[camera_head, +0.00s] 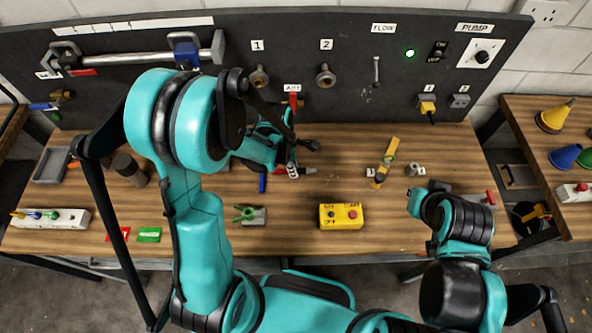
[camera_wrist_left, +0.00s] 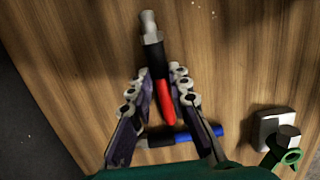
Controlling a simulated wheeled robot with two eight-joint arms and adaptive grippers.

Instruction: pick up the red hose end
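The red hose end (camera_head: 295,171), with a red sleeve, black collar and metal tip, lies on the wooden workbench below the AIR label. In the left wrist view the red hose end (camera_wrist_left: 161,80) lies between the spread fingers of my left gripper (camera_wrist_left: 157,92), nearer the right finger. A gap shows on the left side. In the head view my left gripper (camera_head: 289,163) is low over the bench at the hose end, partly hidden by its own links. My right gripper (camera_head: 416,199) is over the bench's right side, its fingers too small to judge.
A green clamp (camera_head: 248,214) and a yellow button box (camera_head: 341,216) stand nearer the front. A dark panel (camera_head: 345,45) closes the back.

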